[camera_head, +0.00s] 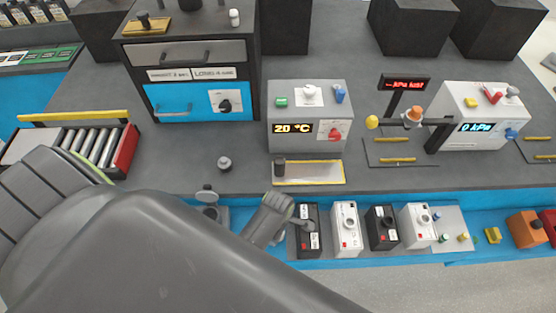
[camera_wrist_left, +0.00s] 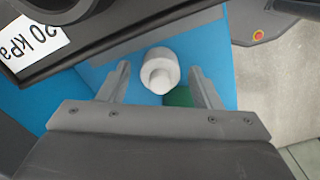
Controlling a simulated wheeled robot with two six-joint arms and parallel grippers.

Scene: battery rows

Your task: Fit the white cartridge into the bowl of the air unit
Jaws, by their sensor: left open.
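The white cartridge (camera_wrist_left: 158,70) shows in the left wrist view as a short white cylinder with a narrower end, over a blue surface. My left gripper (camera_wrist_left: 160,82) is open, one finger on each side of the cartridge in the picture, with visible gaps. I cannot tell how far below the fingers it is. A dark unit with a "20 kPa" label (camera_wrist_left: 32,42) fills the upper left of that view; I cannot make out the bowl.
A green patch (camera_wrist_left: 180,97) lies beside the cartridge. Pale floor (camera_wrist_left: 275,90) shows at right in the wrist view.

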